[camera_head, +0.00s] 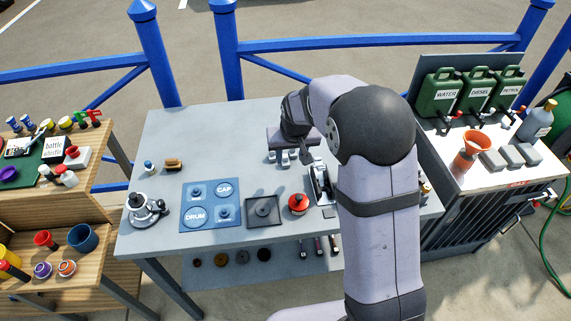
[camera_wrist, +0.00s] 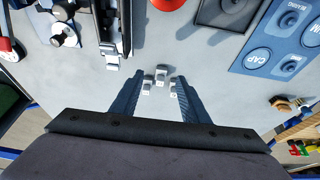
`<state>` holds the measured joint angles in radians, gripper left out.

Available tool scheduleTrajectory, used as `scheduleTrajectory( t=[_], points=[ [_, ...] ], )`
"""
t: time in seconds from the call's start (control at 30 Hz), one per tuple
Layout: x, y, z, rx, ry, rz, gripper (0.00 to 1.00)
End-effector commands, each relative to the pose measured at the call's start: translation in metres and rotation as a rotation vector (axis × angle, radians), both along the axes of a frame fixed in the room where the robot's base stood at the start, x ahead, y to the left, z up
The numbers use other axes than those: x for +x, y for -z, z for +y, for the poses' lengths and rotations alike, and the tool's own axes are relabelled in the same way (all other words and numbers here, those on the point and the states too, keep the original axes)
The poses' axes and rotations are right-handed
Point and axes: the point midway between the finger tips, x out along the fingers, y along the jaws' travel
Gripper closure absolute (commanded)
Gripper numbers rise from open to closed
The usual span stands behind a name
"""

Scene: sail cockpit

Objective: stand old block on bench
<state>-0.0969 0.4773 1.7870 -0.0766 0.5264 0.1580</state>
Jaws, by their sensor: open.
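My gripper (camera_wrist: 158,78) points down over the back middle of the grey bench (camera_head: 220,125), its two dark fingers apart. Small pale grey metal pieces (camera_wrist: 161,75) show between and beside the fingertips; in the head view, small pale pieces (camera_head: 286,156) show just below my gripper (camera_head: 289,150). I cannot tell for sure which is the old block, or whether some are finger pads. Nothing is clearly held. A dark and silver clamp-like fitting (camera_head: 320,184) stands on the bench to the right, partly behind my arm; it also shows in the wrist view (camera_wrist: 113,40).
A red-topped pot (camera_head: 298,204), a black tray (camera_head: 263,211), a blue DRUM and CAP mat (camera_head: 211,205), a winch (camera_head: 146,209) and a brown piece (camera_head: 173,164) stand on the bench. Its back left is mostly clear. My arm covers its right part.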

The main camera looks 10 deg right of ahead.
Motion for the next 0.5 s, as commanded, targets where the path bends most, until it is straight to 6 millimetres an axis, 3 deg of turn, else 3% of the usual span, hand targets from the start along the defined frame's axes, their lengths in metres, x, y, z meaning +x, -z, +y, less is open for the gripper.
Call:
scheduleTrajectory(
  t=[0.13, 0.5],
  points=[
    [0.023, 0.007, 0.007, 0.003, -0.002, -0.031, 0.59],
    [0.032, 0.017, 0.007, 0.003, -0.002, -0.036, 0.59]
  ],
)
